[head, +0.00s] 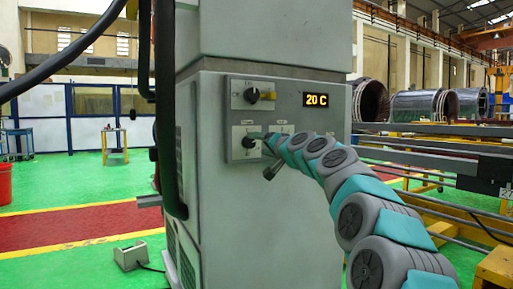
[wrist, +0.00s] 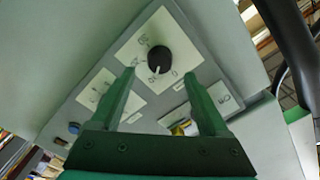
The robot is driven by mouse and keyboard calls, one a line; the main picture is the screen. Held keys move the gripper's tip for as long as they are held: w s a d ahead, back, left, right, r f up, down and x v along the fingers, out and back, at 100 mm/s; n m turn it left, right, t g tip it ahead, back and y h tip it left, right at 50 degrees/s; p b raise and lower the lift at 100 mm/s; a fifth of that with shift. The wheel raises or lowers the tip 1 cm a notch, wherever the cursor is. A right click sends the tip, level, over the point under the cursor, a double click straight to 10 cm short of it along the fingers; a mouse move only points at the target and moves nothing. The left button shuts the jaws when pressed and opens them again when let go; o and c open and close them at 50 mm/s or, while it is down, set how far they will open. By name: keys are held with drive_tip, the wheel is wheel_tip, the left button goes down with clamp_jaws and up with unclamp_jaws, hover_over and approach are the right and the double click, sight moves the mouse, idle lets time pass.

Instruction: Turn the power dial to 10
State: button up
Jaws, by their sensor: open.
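A black round dial (wrist: 158,60) with a pale pointer line sits on a white marked plate in the wrist view. Its pointer aims toward the bottom of that picture; the marks are too small to read surely. In the head view a black knob (head: 248,142) shows at the lower left of the control panel. My gripper (wrist: 160,73) is open, its two green fingers apart, one on each side of the dial in the picture. Whether they touch it I cannot tell. In the head view my gripper (head: 262,139) is at the lower part of the panel, partly covering it.
The grey control panel (head: 284,85) is on a tall grey cabinet. A blue button (wrist: 73,128) shows too. A black cable (head: 168,120) hangs left.

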drive_tip(key=shift+b+v, duration=0.3)
drive_tip(key=shift+v, duration=1.75)
drive_tip(key=shift+f, duration=0.1)
